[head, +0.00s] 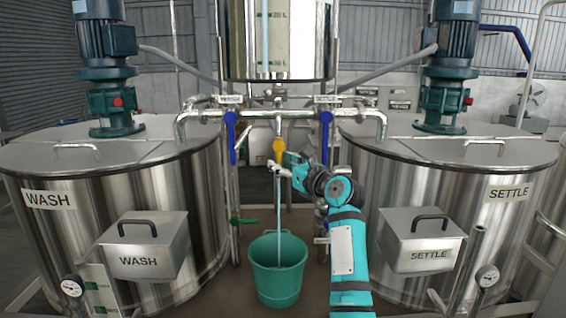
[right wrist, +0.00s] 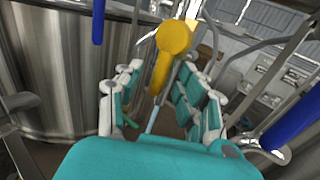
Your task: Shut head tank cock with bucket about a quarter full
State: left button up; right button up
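The head tank (head: 300,40) hangs at the top middle, with a blue sight column and litre marks on its front. Its cock has a yellow handle (head: 279,146), which also shows in the right wrist view (right wrist: 172,42). A thin water stream (head: 278,205) falls from the spout into the green bucket (head: 261,284) on the floor below. The water level inside the bucket is hard to make out. My right gripper (head: 279,169) is just below the yellow handle. In the right wrist view its fingers (right wrist: 160,92) are spread, with the yellow handle between and beyond them. My left gripper is out of view.
Blue valve levers hang left (head: 232,138) and right (head: 326,138) of the cock. The WASH tank (head: 190,190) stands left and the SETTLE tank (head: 365,165) right. A green lever (head: 243,221) is low, left of the bucket.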

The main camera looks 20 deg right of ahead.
jog(key=shift+c, duration=0.5)
grip_shut()
jog(key=shift+s+d+r+n+g+h, duration=0.15)
jog(key=shift+d+r+n+g+h, duration=0.3)
jog(key=shift+r+n+g+h, duration=0.85)
jog(key=shift+s+d+r+n+g+h, duration=0.15)
jog(key=shift+d+r+n+g+h, duration=0.5)
jog(key=shift+n+h, duration=1.35)
jog(key=shift+s+d+r+n+g+h, duration=0.25)
jog(key=shift+r+n+g+h, duration=0.65)
jog(key=shift+n, duration=1.4)
jog(key=shift+w+d+f+g, duration=0.1)
jog(key=shift+f+g, duration=0.15)
jog(key=shift+g, duration=0.1)
